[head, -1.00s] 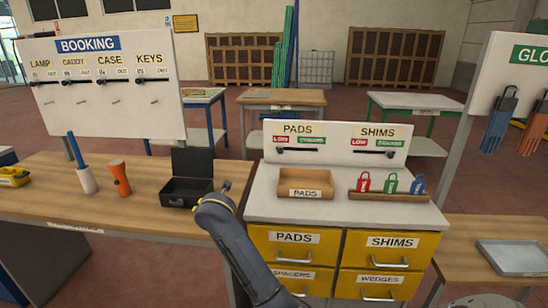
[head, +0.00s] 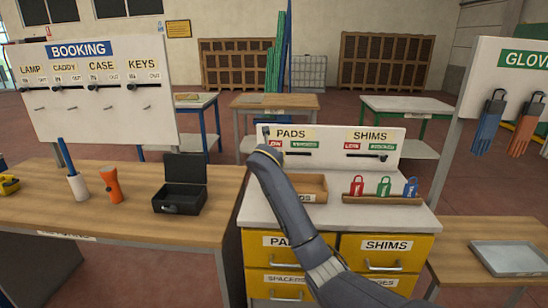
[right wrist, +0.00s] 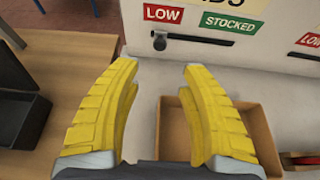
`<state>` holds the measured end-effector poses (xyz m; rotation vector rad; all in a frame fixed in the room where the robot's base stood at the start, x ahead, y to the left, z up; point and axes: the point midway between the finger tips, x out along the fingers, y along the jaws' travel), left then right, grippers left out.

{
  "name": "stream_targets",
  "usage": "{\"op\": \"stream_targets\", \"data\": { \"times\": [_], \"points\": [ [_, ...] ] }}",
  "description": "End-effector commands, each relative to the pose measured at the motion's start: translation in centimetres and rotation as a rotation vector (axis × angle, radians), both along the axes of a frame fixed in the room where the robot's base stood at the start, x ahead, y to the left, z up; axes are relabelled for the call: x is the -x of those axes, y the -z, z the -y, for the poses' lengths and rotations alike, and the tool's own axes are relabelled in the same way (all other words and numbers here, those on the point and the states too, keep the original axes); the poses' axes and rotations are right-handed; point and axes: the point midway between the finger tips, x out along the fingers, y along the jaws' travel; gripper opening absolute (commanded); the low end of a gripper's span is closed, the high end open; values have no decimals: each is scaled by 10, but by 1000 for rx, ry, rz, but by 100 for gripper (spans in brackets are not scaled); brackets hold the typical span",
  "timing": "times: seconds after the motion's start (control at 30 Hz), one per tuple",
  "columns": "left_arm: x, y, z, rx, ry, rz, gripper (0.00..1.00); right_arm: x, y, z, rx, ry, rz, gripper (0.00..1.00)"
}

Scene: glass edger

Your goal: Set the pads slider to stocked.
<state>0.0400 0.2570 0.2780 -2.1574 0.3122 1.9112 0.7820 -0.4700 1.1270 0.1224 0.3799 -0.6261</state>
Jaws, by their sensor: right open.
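The pads slider is on the white upright panel (head: 330,143) at the back of the cabinet. In the right wrist view its dark knob (right wrist: 160,41) sits at the left end of the slot, under the red LOW label (right wrist: 163,13); the slot runs right below the green STOCKED label (right wrist: 229,22). In the head view my right arm covers the knob, while the STOCKED label (head: 305,146) shows. My right gripper (right wrist: 160,68) is open and empty, its yellow fingers pointing toward the panel, with the knob ahead between the fingertip directions and apart from them. My left gripper is out of view.
Red, green and blue tags (head: 384,187) stand in a rack. The shims slider knob (head: 383,157) is at its right end. An open black case (head: 180,198) sits on the bench left.

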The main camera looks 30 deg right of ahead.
Motion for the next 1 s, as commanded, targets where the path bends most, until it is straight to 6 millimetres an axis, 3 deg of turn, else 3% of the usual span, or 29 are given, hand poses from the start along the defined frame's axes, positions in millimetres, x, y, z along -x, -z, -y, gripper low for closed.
{"op": "stream_targets", "data": {
  "times": [0.5, 1.0],
  "points": [
    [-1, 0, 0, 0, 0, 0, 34, -62, 32, 46, -2, 2, -1, 43],
    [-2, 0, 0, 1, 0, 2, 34, -90, 46, 66, -1, 1, 1, 43]
  ]
}}
